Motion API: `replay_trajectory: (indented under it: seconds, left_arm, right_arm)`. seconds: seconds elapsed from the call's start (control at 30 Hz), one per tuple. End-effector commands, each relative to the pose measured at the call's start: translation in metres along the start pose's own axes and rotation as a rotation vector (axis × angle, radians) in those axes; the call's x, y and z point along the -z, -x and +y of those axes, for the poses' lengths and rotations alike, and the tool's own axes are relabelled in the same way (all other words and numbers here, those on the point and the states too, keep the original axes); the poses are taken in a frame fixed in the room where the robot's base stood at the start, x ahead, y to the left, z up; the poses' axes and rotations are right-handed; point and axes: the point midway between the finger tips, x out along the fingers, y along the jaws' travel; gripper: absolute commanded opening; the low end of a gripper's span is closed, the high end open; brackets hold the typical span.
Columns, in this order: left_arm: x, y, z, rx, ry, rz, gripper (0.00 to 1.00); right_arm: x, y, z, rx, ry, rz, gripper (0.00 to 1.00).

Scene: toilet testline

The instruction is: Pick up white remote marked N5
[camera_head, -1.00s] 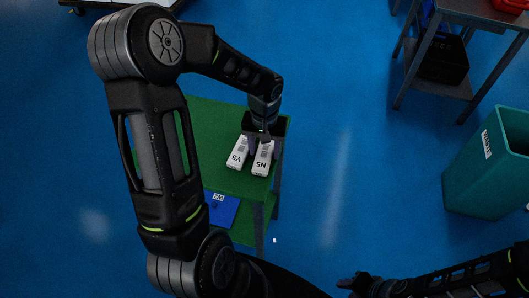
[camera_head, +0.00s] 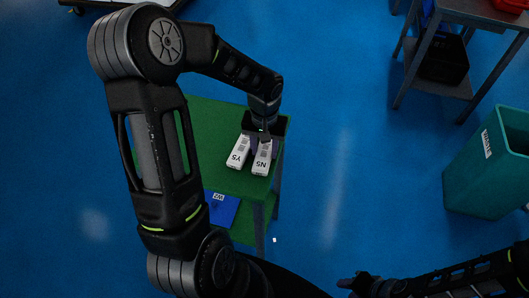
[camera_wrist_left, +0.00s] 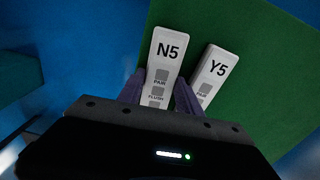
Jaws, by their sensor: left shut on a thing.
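The white remote marked N5 (camera_head: 262,160) lies on the green tabletop (camera_head: 213,123) near its right edge. The white remote marked Y5 (camera_head: 238,153) lies just to its left in the head view. My left gripper (camera_head: 263,143) reaches down over the N5 remote. In the left wrist view, its two purple fingers (camera_wrist_left: 159,93) stand on either side of the N5 remote (camera_wrist_left: 166,57) and are shut on it; the Y5 remote (camera_wrist_left: 217,69) is just right of the right finger. My right gripper (camera_head: 352,282) is at the bottom of the head view, away from the table; its fingers are unclear.
A blue bin marked W2 (camera_head: 221,208) sits on the lower shelf of the green table. A teal waste bin (camera_head: 490,165) and a grey table (camera_head: 470,12) stand at the right. Blue floor is clear between them.

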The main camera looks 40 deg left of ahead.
Motion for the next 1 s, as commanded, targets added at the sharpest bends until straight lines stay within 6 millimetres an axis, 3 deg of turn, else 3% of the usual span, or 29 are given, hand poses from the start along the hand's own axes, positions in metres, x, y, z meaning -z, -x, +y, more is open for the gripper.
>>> replay_trajectory:
  seconds: [0.43, 0.8, 1.0]
  left_arm:
    - [0.001, 0.01, 0.0, 0.0, 0.001, 0.003, 0.0]
    - [0.001, 0.076, 0.0, -0.001, 0.001, 0.005, 0.0]
    - [0.0, 0.098, 0.001, -0.001, -0.001, 0.002, 0.0]
  right_arm:
    - [0.0, -0.001, 0.0, 0.0, 0.0, 0.0, 0.36]
    - [0.001, -0.007, 0.002, 0.002, 0.002, 0.002, 0.36]
    - [0.001, -0.009, 0.003, 0.003, 0.002, 0.003, 0.36]
